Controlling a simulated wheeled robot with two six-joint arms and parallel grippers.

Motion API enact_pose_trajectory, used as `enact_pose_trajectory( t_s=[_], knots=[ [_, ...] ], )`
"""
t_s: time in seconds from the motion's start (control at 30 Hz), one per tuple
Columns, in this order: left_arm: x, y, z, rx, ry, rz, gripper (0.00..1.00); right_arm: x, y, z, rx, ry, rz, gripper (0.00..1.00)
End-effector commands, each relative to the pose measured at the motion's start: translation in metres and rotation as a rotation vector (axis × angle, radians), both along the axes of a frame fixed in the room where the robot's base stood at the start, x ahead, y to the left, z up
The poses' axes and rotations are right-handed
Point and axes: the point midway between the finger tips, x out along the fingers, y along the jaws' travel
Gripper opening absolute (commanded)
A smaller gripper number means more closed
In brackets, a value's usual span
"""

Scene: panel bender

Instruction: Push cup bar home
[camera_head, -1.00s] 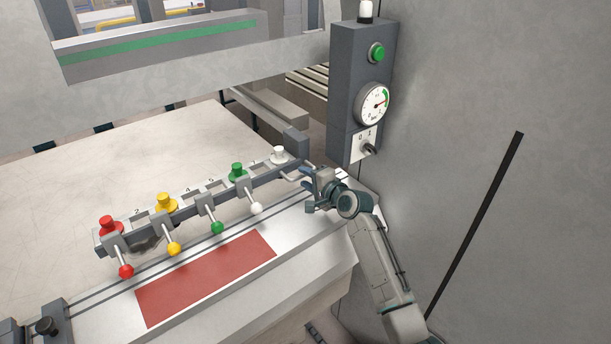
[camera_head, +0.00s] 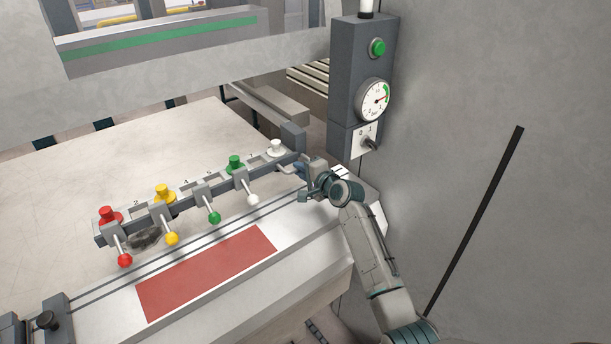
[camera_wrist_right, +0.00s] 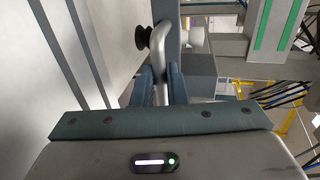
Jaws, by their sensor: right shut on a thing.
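The cup bar (camera_head: 185,205) is a grey rail crossing the picture from lower left to upper right, carrying red, yellow, green and white cups on top and lever arms with coloured balls. It lies over the pale table, just behind the front ledge. My right gripper (camera_head: 303,171) is at the bar's right end, shut on the bent metal handle there. In the right wrist view the handle (camera_wrist_right: 159,68) runs between the two fingers (camera_wrist_right: 160,88), with a black cup and a white cup beyond. The part between the fingers is partly hidden. My left gripper is not in view.
A grey control post with a gauge (camera_head: 375,100), a green button (camera_head: 377,48) and a rotary switch (camera_head: 368,143) stands close behind my right gripper. A grey wall (camera_head: 500,90) closes off the right. A red pad (camera_head: 205,273) lies on the front ledge.

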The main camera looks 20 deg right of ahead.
Motion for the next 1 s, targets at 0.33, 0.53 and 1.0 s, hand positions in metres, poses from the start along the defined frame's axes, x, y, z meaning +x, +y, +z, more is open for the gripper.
enact_pose_trajectory(
  t_s=[0.33, 0.53, 1.0],
  knots=[
    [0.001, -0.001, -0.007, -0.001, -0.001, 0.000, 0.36, 0.019, 0.007, 0.002, -0.001, -0.003, 0.000, 0.00],
    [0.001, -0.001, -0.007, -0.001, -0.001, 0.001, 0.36, 0.019, 0.007, 0.002, -0.001, -0.003, 0.000, 0.26],
    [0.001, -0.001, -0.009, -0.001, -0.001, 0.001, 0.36, 0.010, 0.004, 0.003, -0.002, -0.004, 0.001, 0.33]
  ],
)
